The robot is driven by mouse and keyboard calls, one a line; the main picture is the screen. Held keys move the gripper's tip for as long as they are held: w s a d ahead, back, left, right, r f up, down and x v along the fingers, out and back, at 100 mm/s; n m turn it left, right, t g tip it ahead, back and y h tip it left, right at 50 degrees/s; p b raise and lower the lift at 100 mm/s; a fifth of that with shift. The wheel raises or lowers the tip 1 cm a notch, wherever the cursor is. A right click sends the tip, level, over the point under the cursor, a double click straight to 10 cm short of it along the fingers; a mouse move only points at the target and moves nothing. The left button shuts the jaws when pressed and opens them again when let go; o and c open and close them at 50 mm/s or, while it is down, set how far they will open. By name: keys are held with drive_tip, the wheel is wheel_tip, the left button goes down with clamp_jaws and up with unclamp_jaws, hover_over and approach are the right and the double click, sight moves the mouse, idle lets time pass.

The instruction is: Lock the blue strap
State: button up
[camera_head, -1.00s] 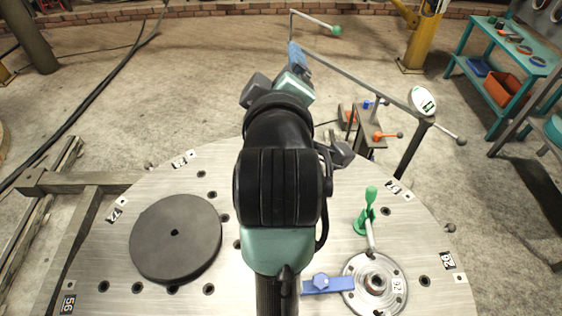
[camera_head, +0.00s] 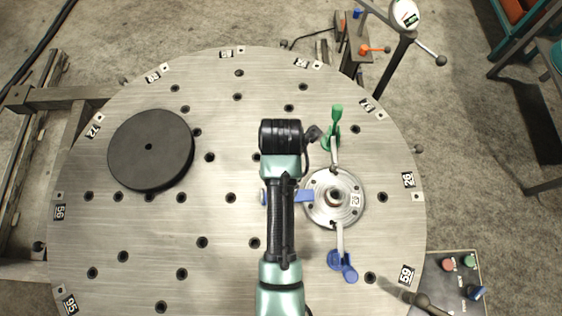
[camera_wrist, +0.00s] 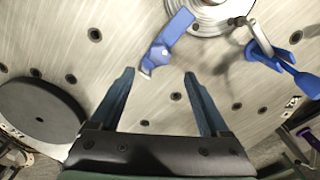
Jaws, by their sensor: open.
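The blue strap (camera_head: 304,196) is a short flat bar on the round metal table. Its right end meets the rim of the silver flange (camera_head: 320,212), and my arm hides its middle in the head view. In the wrist view the strap (camera_wrist: 172,38) lies slanted ahead of my fingers, with a blue bolt head (camera_wrist: 155,52) on it. Its upper end reaches the flange rim. My gripper (camera_wrist: 159,74) is open and empty, with the strap's near end between and just beyond the fingertips in the picture. Contact cannot be told. In the head view my fingers are hidden.
A green-handled clamp (camera_head: 334,125) and a blue-handled clamp (camera_head: 342,264) stand at the flange's far and near sides. A dark disc (camera_head: 150,150) lies at left. A control box (camera_head: 455,275) stands at lower right. Bare table separates disc and arm.

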wheel_tip(320, 180, down, 8)
drive_tip(key=shift+f, duration=0.15)
idle(0.3)
clamp_jaws()
